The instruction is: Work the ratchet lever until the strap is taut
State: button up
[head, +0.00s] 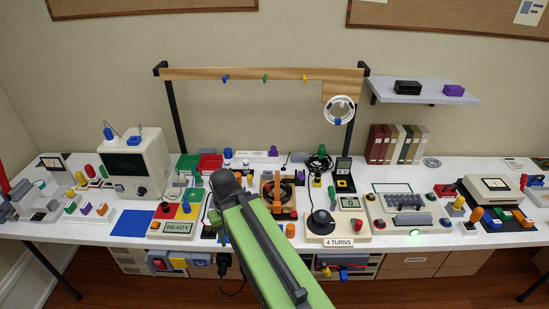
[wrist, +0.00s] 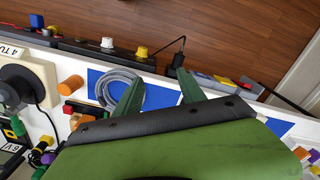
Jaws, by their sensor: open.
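My gripper (wrist: 160,92) is open, with its two green fingers spread and nothing clearly held between them. In the wrist view it is over the front part of the white table, near a coiled grey cable (wrist: 117,86) on a blue mat (wrist: 96,80). In the head view my green arm hides part of the table's middle, and the fingers cannot be made out. I cannot clearly identify the ratchet lever or the strap. An orange-framed wooden fixture with a dark loop (head: 278,180) stands just right of my arm.
A dial unit marked "4 TURNS" (head: 338,242) stands right of my arm. A "READY" box (head: 178,228) and a monitor (head: 137,165) are on the left. The white table (head: 95,222) is crowded. In the wrist view an orange cylinder (wrist: 70,85) stands near the coil.

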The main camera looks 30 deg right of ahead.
dwell(0.8)
jog(key=shift+c, duration=0.6)
jog(key=w+d+r+m+t, duration=0.1)
jog(key=w+d+t, duration=0.2)
jog(key=w+d, duration=0.35)
jog(key=w+d+r+m+t, duration=0.15)
jog(key=w+d, duration=0.25)
jog(key=w, duration=0.5)
jog(key=s+d+r+m+h, duration=0.1)
jog(key=d, duration=1.1)
jog(key=s+d+r+m+t+h+p, duration=0.1)
jog(key=s+d+m+h, duration=0.1)
jog(key=d, duration=1.1)
jog(key=shift+r, duration=0.2)
jog(key=shift+f, duration=0.1)
